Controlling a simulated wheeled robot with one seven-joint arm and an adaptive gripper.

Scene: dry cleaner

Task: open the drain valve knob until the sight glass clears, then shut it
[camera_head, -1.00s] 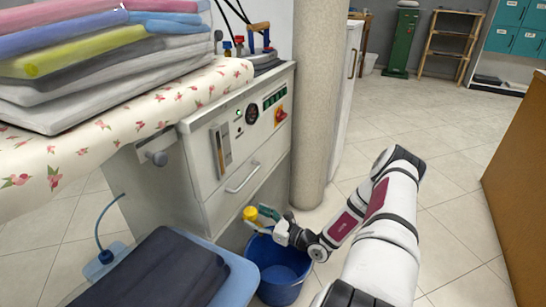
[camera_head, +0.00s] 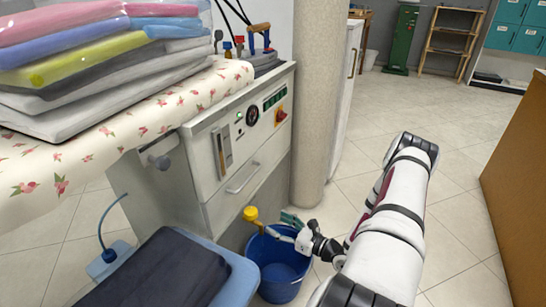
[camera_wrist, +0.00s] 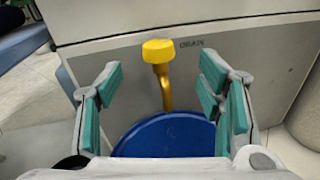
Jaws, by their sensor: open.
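The drain valve knob (camera_head: 251,213) is yellow and sits low on the front of the grey machine, above a blue bucket (camera_head: 277,276). In the wrist view the knob (camera_wrist: 159,51) stands on a brass pipe beside the word DRAIN, roughly midway between my finger pads but beyond their tips. My gripper (camera_head: 291,228) is open and empty, to the right of the knob and apart from it; its teal pads show on both sides in the wrist view (camera_wrist: 158,85). The sight glass (camera_head: 222,148) is a narrow upright strip on the machine's front panel; its clarity is too small to judge.
The grey machine (camera_head: 245,135) has a drawer handle (camera_head: 243,178) above the knob. A padded board with dark folded cloth (camera_head: 160,275) lies at lower left. A beige column (camera_head: 315,100) stands right of the machine. Tiled floor is open to the right.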

